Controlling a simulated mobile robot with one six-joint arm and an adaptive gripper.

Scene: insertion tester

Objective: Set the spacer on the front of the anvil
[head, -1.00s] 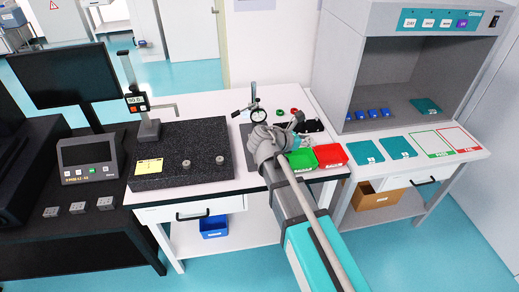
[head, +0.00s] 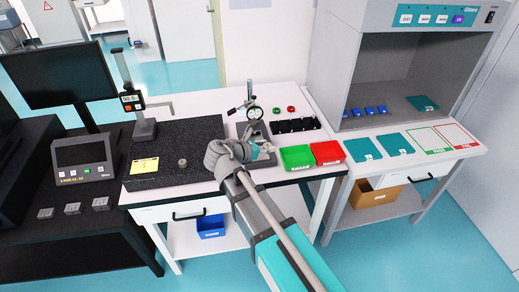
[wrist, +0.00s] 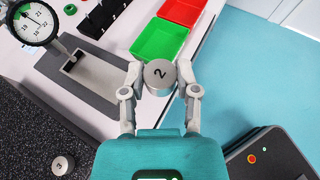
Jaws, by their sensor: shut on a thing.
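My gripper (wrist: 162,84) is shut on a short grey cylinder marked 2 (wrist: 158,72), which I take to be the spacer. In the head view my gripper (head: 252,150) is between the dark granite plate and the green bin; the spacer cannot be made out there. The dial gauge (wrist: 34,22) stands on a grey base plate (wrist: 112,78) at the upper left of the wrist view. The gauge also shows in the head view (head: 255,113).
A cylinder marked 3 (wrist: 62,164) rests on the granite plate (wrist: 30,130); one cylinder (head: 182,162) shows on that plate in the head view. Green (wrist: 160,40) and red (wrist: 183,10) bins are beside the gauge. A black rack (head: 292,126) is behind them.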

